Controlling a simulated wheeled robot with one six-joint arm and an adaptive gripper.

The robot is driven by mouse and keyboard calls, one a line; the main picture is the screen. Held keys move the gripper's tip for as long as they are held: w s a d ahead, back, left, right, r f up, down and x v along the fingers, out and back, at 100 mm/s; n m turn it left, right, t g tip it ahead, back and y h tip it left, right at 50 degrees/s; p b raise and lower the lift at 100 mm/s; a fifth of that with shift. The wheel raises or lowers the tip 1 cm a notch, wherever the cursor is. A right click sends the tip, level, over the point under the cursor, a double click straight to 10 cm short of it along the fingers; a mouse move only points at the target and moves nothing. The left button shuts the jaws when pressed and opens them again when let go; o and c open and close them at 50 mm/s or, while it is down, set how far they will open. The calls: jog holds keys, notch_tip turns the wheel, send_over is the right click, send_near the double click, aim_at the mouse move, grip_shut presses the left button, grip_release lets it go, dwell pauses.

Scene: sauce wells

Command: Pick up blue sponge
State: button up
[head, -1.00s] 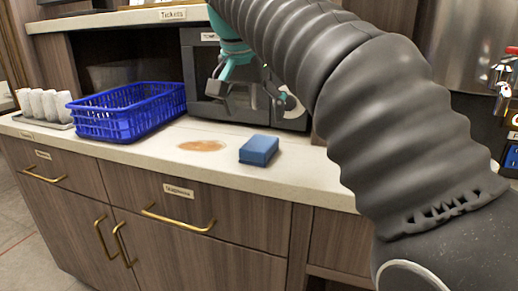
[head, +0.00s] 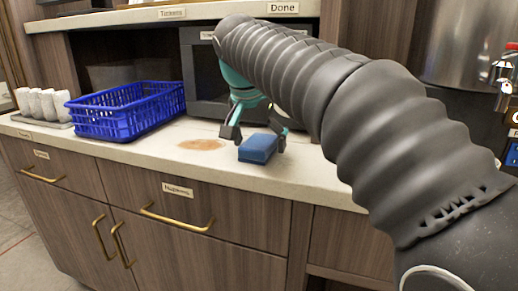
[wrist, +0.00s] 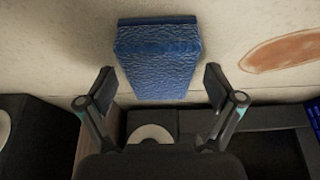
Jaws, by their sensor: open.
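The blue sponge (head: 257,148) lies on the pale counter, right of a brown stain. In the wrist view the sponge (wrist: 158,55) is at the top middle, in line with the gap between the fingers. My gripper (head: 254,136) is low over the counter at the sponge, with one finger to its left and one behind its right side. In the wrist view my gripper (wrist: 159,88) is open, its fingers apart on either side of the sponge's near end, with nothing held.
The brown stain (head: 201,144) is on the counter left of the sponge. A blue basket (head: 128,112) stands further left, beside several white rolled items (head: 42,103). A dark appliance (head: 203,82) stands behind my gripper. The counter's front edge (head: 230,175) is close to the sponge.

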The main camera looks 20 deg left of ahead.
jog(key=shift+f, duration=0.25)
dwell(0.5)
jog(key=c, duration=1.2)
